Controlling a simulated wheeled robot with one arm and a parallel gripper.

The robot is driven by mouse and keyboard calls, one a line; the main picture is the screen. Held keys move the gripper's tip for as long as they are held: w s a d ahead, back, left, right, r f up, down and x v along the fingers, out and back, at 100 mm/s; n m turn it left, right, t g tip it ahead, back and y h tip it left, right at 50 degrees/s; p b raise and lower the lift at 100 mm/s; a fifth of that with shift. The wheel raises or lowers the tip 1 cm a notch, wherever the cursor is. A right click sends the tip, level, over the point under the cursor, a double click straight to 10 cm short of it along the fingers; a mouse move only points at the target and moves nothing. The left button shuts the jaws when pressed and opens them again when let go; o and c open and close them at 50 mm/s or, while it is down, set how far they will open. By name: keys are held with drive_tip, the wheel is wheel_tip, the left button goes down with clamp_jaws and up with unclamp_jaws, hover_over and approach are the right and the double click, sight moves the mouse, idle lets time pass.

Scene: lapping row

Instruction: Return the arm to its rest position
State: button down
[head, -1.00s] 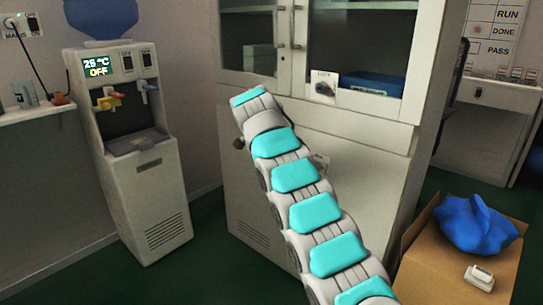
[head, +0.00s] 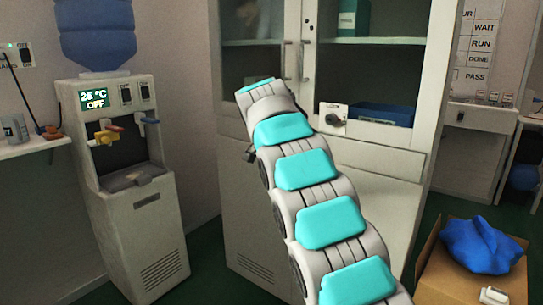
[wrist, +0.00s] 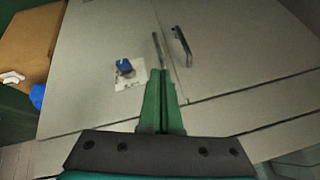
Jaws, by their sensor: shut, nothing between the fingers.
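My arm, grey with turquoise pads, rises from the bottom right of the head view toward the cabinet. My gripper (wrist: 162,88) shows in the wrist view as two green fingers shut together with nothing between them. In the head view the fingers are mostly hidden behind the arm's end; a small dark part shows at its left side. The grey cabinet (head: 245,190) stands behind the arm. In the wrist view the cabinet front (wrist: 95,60) is before my gripper, with a dark handle (wrist: 182,46) and a small label with a blue part (wrist: 125,68).
A water dispenser (head: 140,225) with a blue bottle stands at left. A cardboard box (head: 450,280) with a blue bag (head: 480,245) is at lower right. A lock knob (head: 333,118) sits on the cabinet. Green floor shows between dispenser and cabinet.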

drive_tip(key=s+d+f+n+g, duration=0.25)
drive_tip(key=s+d, duration=0.35)
drive_tip(key=s, duration=0.6)
drive_tip(key=s+d+f+n+g, duration=0.25)
drive_tip(key=s+d, duration=0.45)
drive_tip(key=s, duration=0.5)
drive_tip(key=s+f+n+g+y, duration=0.1)
drive_tip(key=s+f, duration=0.3)
drive_tip(key=s, duration=0.6)
drive_tip(key=s+f+n+g+y, duration=0.1)
drive_tip(key=s+f, duration=0.4)
drive_tip(key=s, duration=0.6)
drive_tip(key=s+f+n, duration=0.3)
drive_tip(key=s+f, duration=0.1)
drive_tip(key=s, duration=0.7)
drive_tip(key=shift+a+f+n+g+y, duration=0.15)
drive_tip(key=shift+f+n+g+y, duration=0.15)
drive_tip(key=shift+f+g+y, duration=0.1)
